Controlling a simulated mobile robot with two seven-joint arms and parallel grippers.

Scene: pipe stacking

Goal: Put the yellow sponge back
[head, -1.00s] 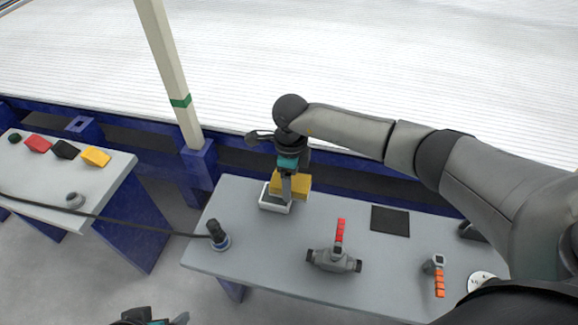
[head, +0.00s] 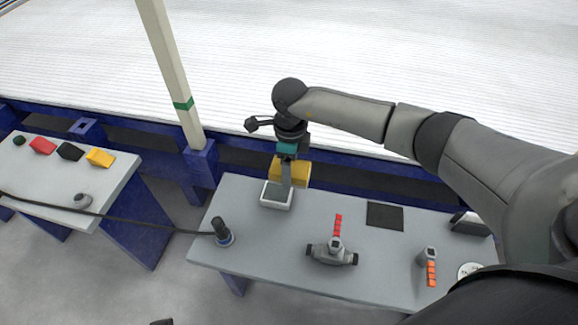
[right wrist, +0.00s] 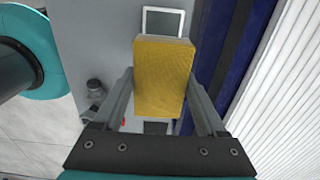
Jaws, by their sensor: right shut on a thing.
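The yellow sponge (head: 294,172) is a thick block held between the fingers of my right gripper (head: 286,184). In the right wrist view the sponge (right wrist: 163,78) fills the space between both fingers (right wrist: 162,95). A small white-rimmed tray (head: 277,204) is on the grey table, just below and in front of the sponge in the head view. The sponge looks raised off the tray; the exact gap is hard to tell. The tray's white rim (right wrist: 163,8) also shows past the sponge in the right wrist view. My left gripper is out of view.
The grey table (head: 285,262) holds a dark cylindrical fitting with a cable (head: 221,231), a red-handled valve (head: 332,253), a black mat (head: 385,216) and an orange-handled tool (head: 431,270). A second table (head: 110,190) at left holds coloured pieces. A pale post (head: 172,75) stands behind.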

